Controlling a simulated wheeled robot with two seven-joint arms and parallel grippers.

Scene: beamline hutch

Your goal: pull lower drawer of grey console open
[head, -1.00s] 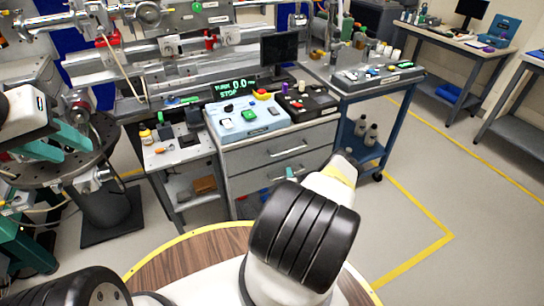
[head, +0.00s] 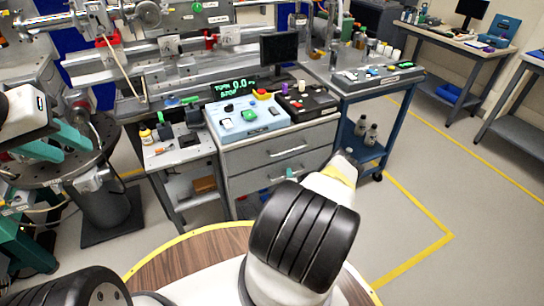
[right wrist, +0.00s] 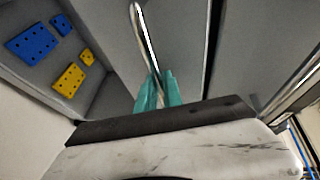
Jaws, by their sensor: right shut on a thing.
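The grey console (head: 230,165) stands in the middle of the head view, with an upper drawer and a lower drawer (head: 253,178) below it. The upper drawer's bar handle (head: 288,151) is free. My right gripper (head: 291,174) is at the lower drawer front, mostly hidden behind my arm. In the right wrist view its teal fingers (right wrist: 159,90) are closed around the metal bar handle (right wrist: 146,38). I cannot tell whether the lower drawer stands out from the console. My left gripper (head: 58,142) is at the far left, fingers apart and empty, above a dark round table.
A light-blue control box (head: 245,122) and a black box (head: 308,106) sit on the console top. A small side table (head: 180,155) stands left, a blue-framed cart (head: 345,120) right. Floor at right is clear.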

